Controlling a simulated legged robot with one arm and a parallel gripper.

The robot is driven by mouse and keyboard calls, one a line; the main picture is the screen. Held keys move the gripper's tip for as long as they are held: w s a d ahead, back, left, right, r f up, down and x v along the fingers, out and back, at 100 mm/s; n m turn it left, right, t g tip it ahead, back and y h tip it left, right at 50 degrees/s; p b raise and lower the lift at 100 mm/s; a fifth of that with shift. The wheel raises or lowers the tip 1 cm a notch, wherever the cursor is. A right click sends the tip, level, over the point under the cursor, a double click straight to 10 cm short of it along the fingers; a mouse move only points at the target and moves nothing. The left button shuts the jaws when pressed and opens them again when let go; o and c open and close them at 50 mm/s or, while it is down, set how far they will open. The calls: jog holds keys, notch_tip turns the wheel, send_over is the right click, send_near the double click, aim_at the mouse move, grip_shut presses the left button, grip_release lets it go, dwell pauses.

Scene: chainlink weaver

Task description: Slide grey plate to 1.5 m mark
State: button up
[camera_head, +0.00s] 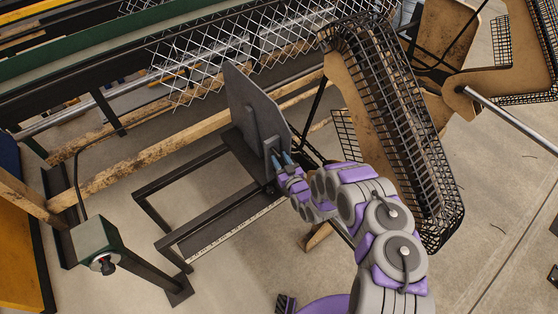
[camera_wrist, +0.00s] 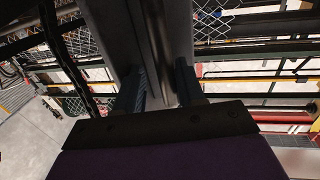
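The grey plate (camera_head: 248,108) stands upright on a dark metal frame in the head view, with a grey upright handle (camera_head: 270,148) on its right face. A pale ruler strip (camera_head: 226,234) with fine marks runs along the frame's front rail; its numbers are too small to read. In the wrist view, my gripper (camera_wrist: 162,88) has one finger on each side of a grey metal bar (camera_wrist: 158,50), which seems to be the handle. Whether the fingers press on it is unclear.
A black wire-mesh guard (camera_head: 395,130) rises close to the right of my arm. Chain-link mesh (camera_head: 205,60) lies along the machine behind the plate. A green post with a knob (camera_head: 97,243) stands at the left. Open floor (camera_head: 225,285) shows in front.

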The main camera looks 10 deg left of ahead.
jog(key=p+v, duration=0.2)
jog(key=v, duration=1.5)
jog(key=shift+d, duration=0.2)
jog(key=shift+s+f, duration=0.15)
jog(key=shift+s, duration=0.05)
